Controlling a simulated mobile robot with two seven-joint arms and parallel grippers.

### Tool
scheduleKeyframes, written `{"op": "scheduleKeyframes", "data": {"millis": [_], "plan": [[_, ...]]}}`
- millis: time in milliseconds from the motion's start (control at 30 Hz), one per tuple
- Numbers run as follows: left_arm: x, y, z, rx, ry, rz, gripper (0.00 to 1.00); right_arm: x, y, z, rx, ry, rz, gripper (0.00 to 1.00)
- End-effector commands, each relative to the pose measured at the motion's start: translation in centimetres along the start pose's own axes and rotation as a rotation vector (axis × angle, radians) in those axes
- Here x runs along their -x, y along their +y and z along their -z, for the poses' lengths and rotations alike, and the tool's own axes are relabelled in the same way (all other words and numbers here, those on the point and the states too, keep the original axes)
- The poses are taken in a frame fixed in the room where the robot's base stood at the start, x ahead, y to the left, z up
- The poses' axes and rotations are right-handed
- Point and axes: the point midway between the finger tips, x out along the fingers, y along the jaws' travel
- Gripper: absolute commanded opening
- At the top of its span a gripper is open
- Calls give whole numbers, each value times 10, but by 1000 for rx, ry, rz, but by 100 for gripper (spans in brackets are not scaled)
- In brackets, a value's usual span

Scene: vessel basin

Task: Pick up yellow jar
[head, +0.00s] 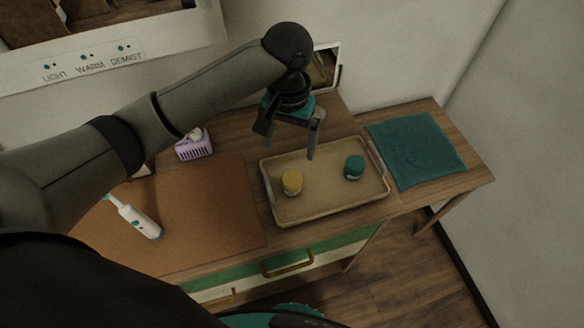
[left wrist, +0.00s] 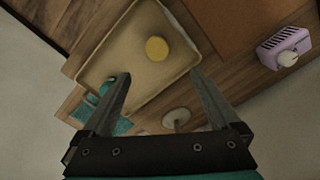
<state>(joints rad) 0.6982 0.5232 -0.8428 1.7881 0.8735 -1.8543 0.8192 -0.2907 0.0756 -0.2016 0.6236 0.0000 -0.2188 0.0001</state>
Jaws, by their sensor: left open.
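The yellow jar (head: 292,183) stands in the left part of a tan tray (head: 315,209) on the wooden counter. A jar with a teal lid (head: 354,167) stands in the tray's right part. My left gripper (head: 290,142) hangs above the tray's back edge, open and empty, behind and above the yellow jar. In the left wrist view, the yellow jar (left wrist: 157,48) shows beyond the gap between the open fingers (left wrist: 160,76), apart from both. Teal things are partly hidden by one finger there. My right gripper is not in view.
A teal cloth (head: 415,150) lies right of the tray. A brown mat (head: 205,215) with a white and teal toothbrush (head: 138,220) lies left of it. A purple basket (head: 194,147) stands behind the mat. A drawer handle (head: 287,264) is at the front.

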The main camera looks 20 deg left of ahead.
Motion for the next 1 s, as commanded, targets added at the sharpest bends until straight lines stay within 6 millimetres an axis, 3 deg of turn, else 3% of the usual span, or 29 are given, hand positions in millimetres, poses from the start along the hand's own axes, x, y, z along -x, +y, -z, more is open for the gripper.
{"op": "scheduleKeyframes", "data": {"millis": [133,433,767,1000], "plan": [[-17,-2,-1,5,-8,6,96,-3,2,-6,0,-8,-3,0],[-80,-1,-1,2,-4,4,96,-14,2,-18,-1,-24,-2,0],[-107,1,0,2,-2,4,96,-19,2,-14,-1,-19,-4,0],[-143,5,-1,3,-3,4,96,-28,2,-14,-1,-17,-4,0]]}}
